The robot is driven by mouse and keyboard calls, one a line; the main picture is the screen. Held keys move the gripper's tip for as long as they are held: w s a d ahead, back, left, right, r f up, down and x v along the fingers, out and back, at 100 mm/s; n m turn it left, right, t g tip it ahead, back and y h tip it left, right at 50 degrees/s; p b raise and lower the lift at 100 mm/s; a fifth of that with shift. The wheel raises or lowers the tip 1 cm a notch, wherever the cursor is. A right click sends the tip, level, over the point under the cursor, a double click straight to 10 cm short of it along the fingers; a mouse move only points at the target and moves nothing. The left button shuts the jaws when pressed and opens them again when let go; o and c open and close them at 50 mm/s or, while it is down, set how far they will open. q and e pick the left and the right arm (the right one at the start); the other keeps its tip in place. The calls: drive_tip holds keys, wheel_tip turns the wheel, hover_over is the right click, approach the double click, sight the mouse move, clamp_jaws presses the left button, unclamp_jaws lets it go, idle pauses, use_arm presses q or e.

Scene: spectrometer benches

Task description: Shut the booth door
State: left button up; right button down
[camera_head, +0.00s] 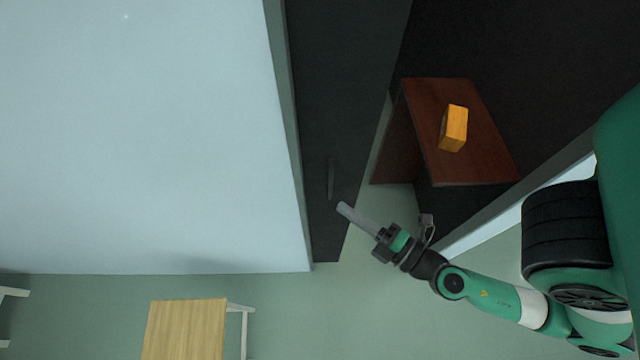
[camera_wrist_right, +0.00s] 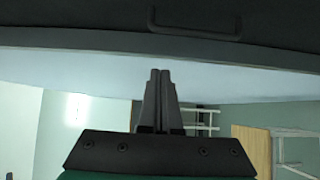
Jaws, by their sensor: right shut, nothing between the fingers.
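The booth door (camera_head: 345,100) is a dark panel with a bar handle (camera_head: 331,178). It stands open, with a gap of floor between its free edge and the booth's right-hand wall edge. My right gripper (camera_head: 342,208) is shut and empty, its fingertips close to the door face just below and right of the handle. I cannot tell whether they touch. In the right wrist view the shut fingers (camera_wrist_right: 160,75) point toward the door's pale edge, and the handle (camera_wrist_right: 196,24) shows above them. My left gripper is not in view.
Inside the booth a red-brown table (camera_head: 430,100) carries an orange box (camera_head: 454,128). A large pale wall surface (camera_head: 140,130) lies left of the door. A light wooden table (camera_head: 185,330) stands at the bottom left. The floor (camera_head: 330,310) below the door is clear.

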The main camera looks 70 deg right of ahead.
sight(331, 184)
drive_tip(key=w+d, duration=0.2)
drive_tip(key=w, duration=0.1)
drive_tip(key=w+d, duration=0.3)
drive_tip(key=shift+d+f, duration=0.15)
drive_tip(key=shift+s, duration=0.1)
idle(0.6)
drive_tip(key=shift+r, duration=0.2)
